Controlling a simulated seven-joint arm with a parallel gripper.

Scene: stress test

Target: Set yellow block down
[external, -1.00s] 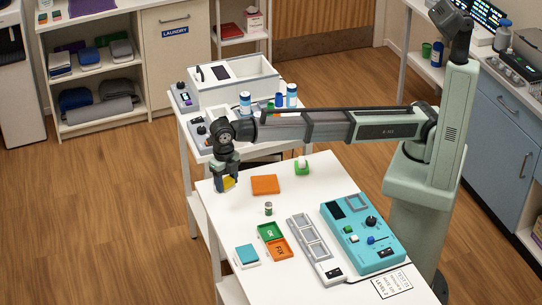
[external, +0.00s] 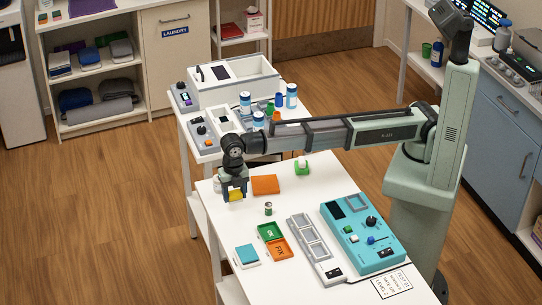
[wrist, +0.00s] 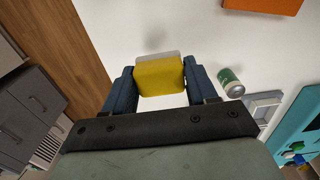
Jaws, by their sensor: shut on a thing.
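The yellow block (wrist: 160,77) is held between the two fingers of my gripper (wrist: 158,88) in the wrist view. A pale grey strip shows along its far edge. In the external view, my gripper (external: 234,193) is over the far left part of the white table, with the yellow block (external: 236,196) low between its fingers. A faint shadow lies on the table beyond the block in the wrist view. I cannot tell for sure whether the block touches the table.
An orange square (external: 265,184) lies just right of my gripper. A small green can (external: 268,209) stands nearer the front. Green and orange trays (external: 270,231), a teal block on a white base (external: 247,254), a grey slotted strip (external: 314,250) and a teal control panel (external: 362,234) occupy the front.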

